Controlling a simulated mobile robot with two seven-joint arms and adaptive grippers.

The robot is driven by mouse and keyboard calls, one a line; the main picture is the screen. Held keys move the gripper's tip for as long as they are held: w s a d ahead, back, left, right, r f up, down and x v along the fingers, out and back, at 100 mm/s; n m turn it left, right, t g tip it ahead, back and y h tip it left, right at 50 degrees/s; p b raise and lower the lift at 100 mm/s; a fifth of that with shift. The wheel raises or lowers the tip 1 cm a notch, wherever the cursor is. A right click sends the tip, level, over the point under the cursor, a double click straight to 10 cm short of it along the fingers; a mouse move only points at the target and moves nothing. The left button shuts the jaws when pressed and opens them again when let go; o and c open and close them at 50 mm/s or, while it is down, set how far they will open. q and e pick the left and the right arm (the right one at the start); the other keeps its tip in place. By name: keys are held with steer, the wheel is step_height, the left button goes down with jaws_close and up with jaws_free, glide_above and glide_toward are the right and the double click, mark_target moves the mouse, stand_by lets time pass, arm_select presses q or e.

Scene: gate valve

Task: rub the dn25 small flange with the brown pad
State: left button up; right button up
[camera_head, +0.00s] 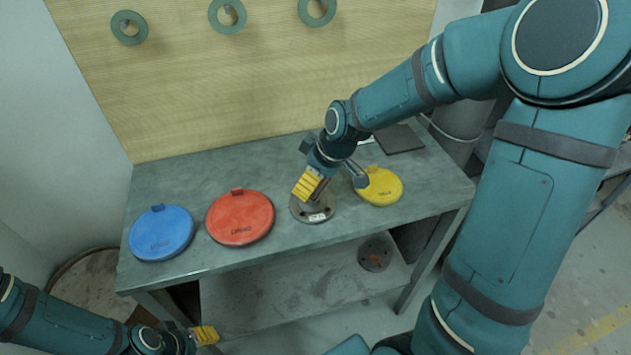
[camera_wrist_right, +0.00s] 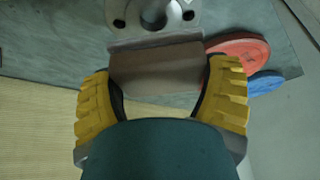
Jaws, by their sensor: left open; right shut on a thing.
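A grey round flange (camera_head: 325,211) with bolt holes and a small white label lies on the bench; the label is too small to read. My right gripper (camera_head: 308,184) is above it, yellow fingers pointing down. In the right wrist view the right gripper (camera_wrist_right: 160,75) is shut on the brown pad (camera_wrist_right: 155,70), a flat brown-grey block between the yellow fingers. The flange (camera_wrist_right: 183,10) shows just beyond the pad, partly cut off by the frame; I cannot tell whether they touch. My left gripper (camera_head: 205,335) is open and empty at the lower left, below the bench front.
A yellow cap (camera_head: 382,188) lies close right of the flange. Red (camera_head: 240,217) and blue (camera_head: 161,234) caps lie to its left. A dark flat square (camera_head: 400,138) is at the back right. A round part (camera_head: 375,252) sits on the lower shelf. Green rings (camera_head: 129,27) hang on the back board.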

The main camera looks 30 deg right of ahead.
steer(key=shift+r+p, duration=0.75)
steer(key=shift+r, duration=0.6)
